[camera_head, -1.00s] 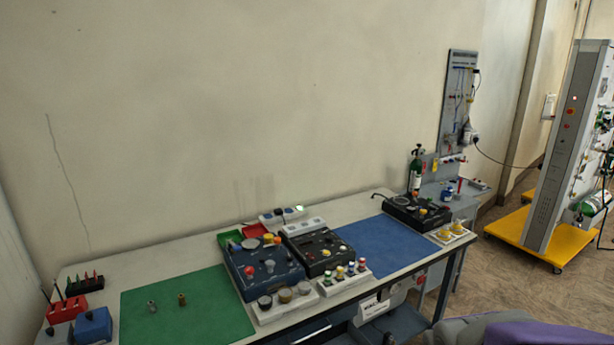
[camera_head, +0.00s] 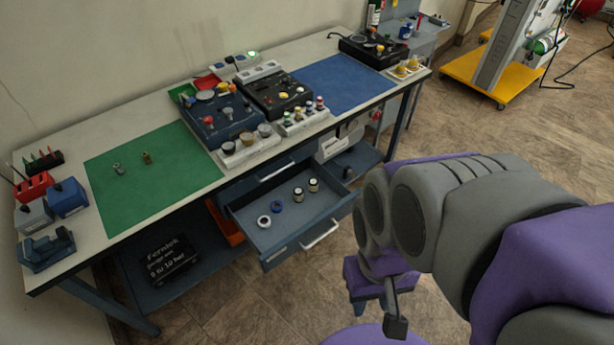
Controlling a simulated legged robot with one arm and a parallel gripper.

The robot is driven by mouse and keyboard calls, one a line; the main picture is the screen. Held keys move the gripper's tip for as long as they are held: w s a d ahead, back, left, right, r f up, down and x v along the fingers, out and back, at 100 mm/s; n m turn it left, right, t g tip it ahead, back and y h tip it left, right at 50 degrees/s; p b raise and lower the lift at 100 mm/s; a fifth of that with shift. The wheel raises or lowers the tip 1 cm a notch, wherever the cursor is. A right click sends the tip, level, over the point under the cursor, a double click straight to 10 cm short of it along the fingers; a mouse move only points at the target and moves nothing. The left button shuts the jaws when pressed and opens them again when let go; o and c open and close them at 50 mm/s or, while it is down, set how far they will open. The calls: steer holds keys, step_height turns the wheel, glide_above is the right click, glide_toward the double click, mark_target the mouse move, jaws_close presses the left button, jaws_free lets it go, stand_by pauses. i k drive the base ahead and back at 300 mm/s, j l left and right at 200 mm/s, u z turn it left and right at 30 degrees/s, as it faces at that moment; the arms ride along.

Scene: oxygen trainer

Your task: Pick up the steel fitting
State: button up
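The steel fitting, a small grey piece (camera_head: 117,169), stands on the green mat (camera_head: 150,197) at the left part of the workbench. A brass-coloured fitting (camera_head: 147,158) stands just to its right, apart from it. My gripper (camera_head: 378,312) is low at the right of the bench, over the floor and well away from both fittings. A dark finger part shows at its end, but its opening is not clear. My arm fills the lower right.
An open drawer (camera_head: 297,235) holding rings and small jars juts out below the bench front. Dark blue and black control boxes (camera_head: 219,120) stand right of the green mat. Red and blue holders (camera_head: 67,197) stand left of it. A blue mat (camera_head: 345,86) is clear.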

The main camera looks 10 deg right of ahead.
mark_target(117, 166)
steer(key=u, duration=1.35)
